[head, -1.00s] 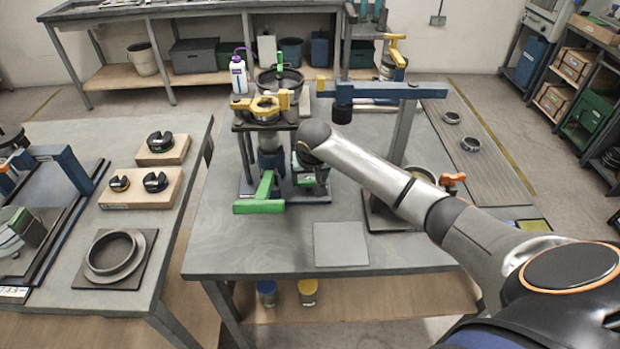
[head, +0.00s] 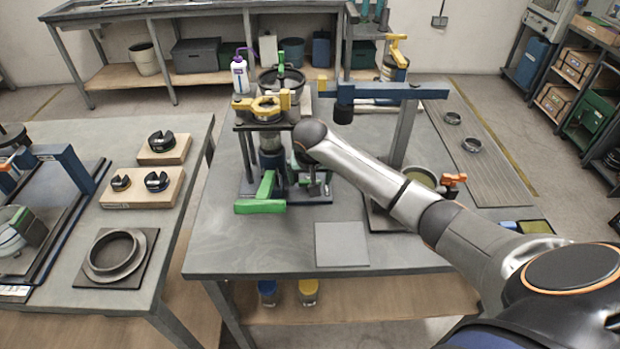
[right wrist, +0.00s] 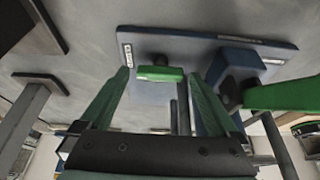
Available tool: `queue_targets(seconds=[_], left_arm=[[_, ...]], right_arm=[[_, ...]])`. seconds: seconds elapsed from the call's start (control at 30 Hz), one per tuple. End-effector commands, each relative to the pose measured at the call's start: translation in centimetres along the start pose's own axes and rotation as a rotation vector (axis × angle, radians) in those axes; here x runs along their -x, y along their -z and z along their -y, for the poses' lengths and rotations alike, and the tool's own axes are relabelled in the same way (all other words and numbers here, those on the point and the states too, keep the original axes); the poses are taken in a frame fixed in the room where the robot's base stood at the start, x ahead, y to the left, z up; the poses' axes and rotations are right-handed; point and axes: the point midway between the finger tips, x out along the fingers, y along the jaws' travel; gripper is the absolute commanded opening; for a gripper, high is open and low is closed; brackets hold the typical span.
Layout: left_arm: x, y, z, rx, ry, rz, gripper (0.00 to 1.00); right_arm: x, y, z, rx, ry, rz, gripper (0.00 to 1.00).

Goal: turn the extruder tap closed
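The extruder (head: 270,160) stands on a dark base at the back left of the middle table. It has a yellow collar on top and a long green lever (head: 262,197) low at its front left, which also shows at the right of the right wrist view (right wrist: 285,93). A short green handle (right wrist: 160,74), likely the tap, shows in the right wrist view beside the blue body (right wrist: 236,72). My right gripper (right wrist: 158,78) is open, its fingers on either side of this handle. Contact cannot be told. In the head view my right gripper (head: 315,188) is small and partly hidden by its arm. My left gripper is out of view.
A post with a blue crossbar (head: 380,90) stands right of the extruder, behind my right arm. An orange-handled part (head: 453,180) is near my forearm. A grey square plate (head: 341,244) lies at the front. The table's front left (head: 230,245) is clear.

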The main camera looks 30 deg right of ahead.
Motion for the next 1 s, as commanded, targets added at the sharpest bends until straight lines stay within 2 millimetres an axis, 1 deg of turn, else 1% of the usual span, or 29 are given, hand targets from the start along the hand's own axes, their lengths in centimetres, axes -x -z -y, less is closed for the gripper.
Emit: queue_targets(seconds=[0.23,0.37,0.47,0.7,0.8,0.9,1.0], left_arm=[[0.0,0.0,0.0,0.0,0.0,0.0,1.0],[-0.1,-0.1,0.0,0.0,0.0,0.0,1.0],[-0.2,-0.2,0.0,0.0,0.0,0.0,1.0],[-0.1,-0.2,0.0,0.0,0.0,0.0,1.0],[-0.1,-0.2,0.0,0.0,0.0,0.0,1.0],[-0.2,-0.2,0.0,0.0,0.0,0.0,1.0],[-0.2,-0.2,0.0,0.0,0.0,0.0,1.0]], right_arm=[[0.0,0.0,0.0,0.002,0.0,0.001,1.0],[0.6,0.0,0.1,0.003,0.002,-0.001,1.0],[1.9,0.0,0.1,0.003,0.003,-0.002,1.0],[7.3,0.1,0.1,0.003,0.004,-0.003,1.0],[9.3,0.1,0.1,0.002,0.004,-0.003,1.0],[10.8,0.1,0.1,0.002,0.002,-0.003,1.0],[11.9,0.0,0.1,0.001,0.002,-0.001,1.0]])
